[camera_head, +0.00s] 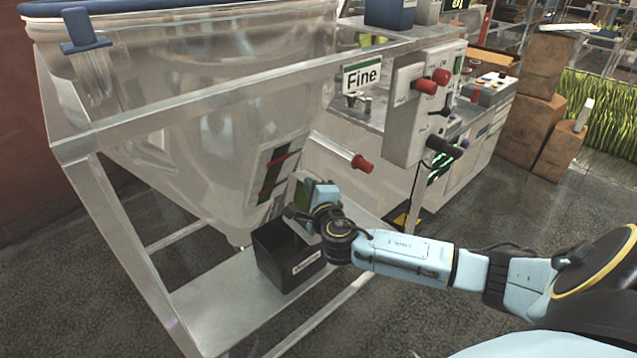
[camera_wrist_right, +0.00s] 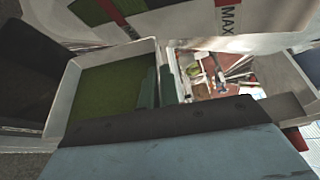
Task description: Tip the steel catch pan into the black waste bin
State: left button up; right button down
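The steel catch pan (camera_wrist_right: 62,105) shows in the right wrist view as a pale-walled pan with a green layer inside. My right gripper (camera_wrist_right: 158,88) has its fingers on either side of the pan's right wall and appears shut on it. In the head view the right gripper (camera_head: 314,200) is above the black waste bin (camera_head: 285,254), and the pan (camera_head: 302,193) is a small tilted green patch beside the fingers, mostly hidden. The bin stands on the low shelf with a white label on its front. My left gripper is not in view.
A large clear hopper (camera_head: 215,130) in a metal frame (camera_head: 120,225) narrows down just left of the bin. A red-tipped rod (camera_head: 360,163) sticks out above the gripper. A control box (camera_head: 418,105) stands behind. The low shelf (camera_head: 215,310) is clear in front.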

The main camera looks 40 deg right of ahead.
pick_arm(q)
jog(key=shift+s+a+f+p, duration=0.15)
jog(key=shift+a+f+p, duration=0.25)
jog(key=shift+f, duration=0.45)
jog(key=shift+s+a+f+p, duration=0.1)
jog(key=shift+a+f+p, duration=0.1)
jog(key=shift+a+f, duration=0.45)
pick_arm(e)
jog(key=shift+s+a+f+n+t+h, duration=0.1)
jog(key=shift+a+n+t, duration=0.1)
jog(key=shift+a+n, duration=0.45)
jog(key=shift+w+a+f+n+t+h, duration=0.1)
jog(key=shift+a+f+n+t, duration=0.1)
jog(key=shift+a+n, duration=0.5)
jog(key=shift+s+a+f+n+t+h, duration=0.1)
jog(key=shift+a+n+t, duration=0.2)
jog(key=shift+a, duration=0.65)
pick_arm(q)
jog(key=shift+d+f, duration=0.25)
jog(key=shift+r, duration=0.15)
pick_arm(e)
jog(key=shift+r, duration=0.1)
